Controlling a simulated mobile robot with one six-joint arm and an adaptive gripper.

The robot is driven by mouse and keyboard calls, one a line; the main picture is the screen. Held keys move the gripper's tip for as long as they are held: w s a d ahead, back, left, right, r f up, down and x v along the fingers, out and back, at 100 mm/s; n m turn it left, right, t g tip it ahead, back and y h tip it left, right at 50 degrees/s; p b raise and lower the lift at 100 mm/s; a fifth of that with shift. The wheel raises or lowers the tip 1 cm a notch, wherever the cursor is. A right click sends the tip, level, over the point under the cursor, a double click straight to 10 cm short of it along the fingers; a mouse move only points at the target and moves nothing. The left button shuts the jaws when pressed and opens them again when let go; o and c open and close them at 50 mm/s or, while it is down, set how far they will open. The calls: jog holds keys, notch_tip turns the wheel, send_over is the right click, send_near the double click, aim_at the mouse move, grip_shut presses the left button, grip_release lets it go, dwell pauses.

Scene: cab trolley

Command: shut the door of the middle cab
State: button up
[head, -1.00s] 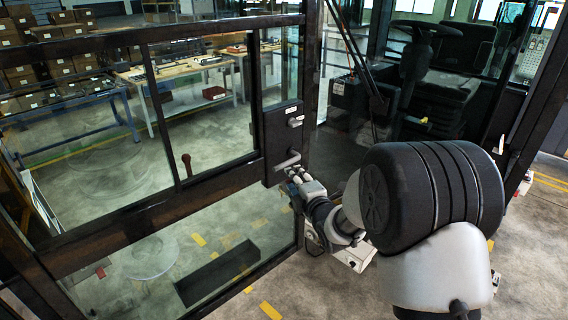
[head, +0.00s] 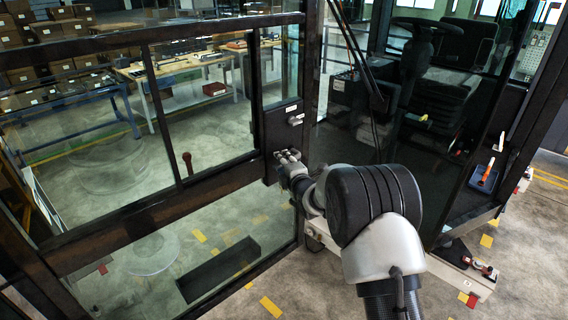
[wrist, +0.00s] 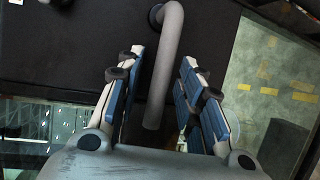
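The cab door (head: 150,205) is a dark frame with large glass panes and stands swung open across the left of the head view. The cab (head: 425,100), with its seat and steering wheel, shows through the opening to the right. My gripper (head: 286,160) is at the door's latch panel near its free edge and hides the handle in the head view. In the wrist view the grey bar handle (wrist: 167,75) runs between the two blue-padded fingers of my gripper (wrist: 160,65). The fingers are apart, with visible gaps on both sides of the bar.
A cab step (head: 450,275) with small items lies at lower right. A blue tray (head: 486,176) with an orange-handled tool sits by the cab's right post. Workbenches (head: 190,62) and boxes stand behind the glass. Floor in front of the door is open.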

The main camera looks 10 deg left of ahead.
jog(key=shift+c, duration=0.3)
grip_shut()
dwell(0.4)
